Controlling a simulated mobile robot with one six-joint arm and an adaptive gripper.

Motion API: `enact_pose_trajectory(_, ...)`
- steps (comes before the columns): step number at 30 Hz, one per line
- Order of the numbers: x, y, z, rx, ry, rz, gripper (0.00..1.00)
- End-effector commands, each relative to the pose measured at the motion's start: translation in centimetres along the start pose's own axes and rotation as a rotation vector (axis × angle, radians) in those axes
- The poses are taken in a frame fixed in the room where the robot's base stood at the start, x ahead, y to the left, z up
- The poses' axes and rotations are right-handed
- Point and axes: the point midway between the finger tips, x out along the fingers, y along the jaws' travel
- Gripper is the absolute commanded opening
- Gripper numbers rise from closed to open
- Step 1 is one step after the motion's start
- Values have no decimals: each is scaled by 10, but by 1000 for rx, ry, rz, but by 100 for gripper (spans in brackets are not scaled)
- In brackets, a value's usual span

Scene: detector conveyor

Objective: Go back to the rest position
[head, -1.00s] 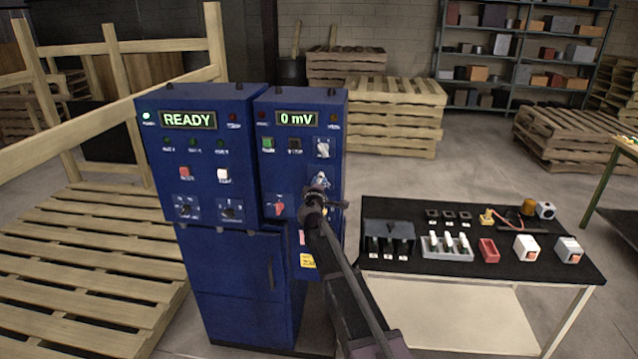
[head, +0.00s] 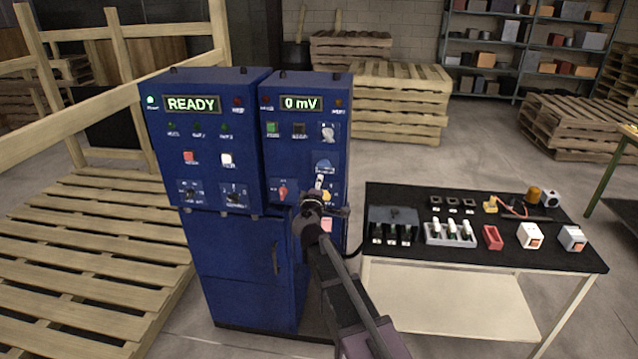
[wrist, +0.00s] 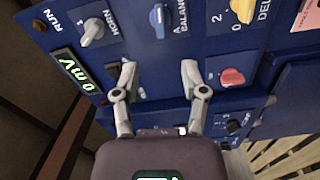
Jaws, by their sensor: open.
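My gripper (head: 319,187) is in front of the lower part of the right blue cabinet (head: 303,150) in the head view, and my arm hides part of that cabinet. In the wrist view my gripper (wrist: 160,80) is open and empty, its two fingers apart in front of the blue panel. A white HORN knob (wrist: 92,31), a blue BALANCE knob (wrist: 157,20), a yellow DELAY knob (wrist: 243,10) and a red knob (wrist: 232,77) show there. The cabinet's display (head: 300,103) reads 0 mV. Whether the fingers touch the panel cannot be told.
The left blue cabinet (head: 222,140) shows READY. Wooden pallets (head: 80,230) lie at the left.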

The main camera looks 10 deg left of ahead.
Motion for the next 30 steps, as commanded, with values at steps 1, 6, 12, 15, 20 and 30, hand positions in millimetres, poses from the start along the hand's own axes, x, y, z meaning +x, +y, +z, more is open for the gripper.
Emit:
enact_pose_trajectory(1,-1,0,0,0,0,0,56)
enact_pose_trajectory(6,-1,0,0,0,0,0,56)
enact_pose_trajectory(12,-1,0,2,3,-4,-1,56)
enact_pose_trajectory(15,-2,0,11,20,-26,-8,56)
enact_pose_trajectory(20,-6,-3,48,88,-121,-35,56)
enact_pose_trajectory(30,-46,-33,187,364,-513,-201,56)
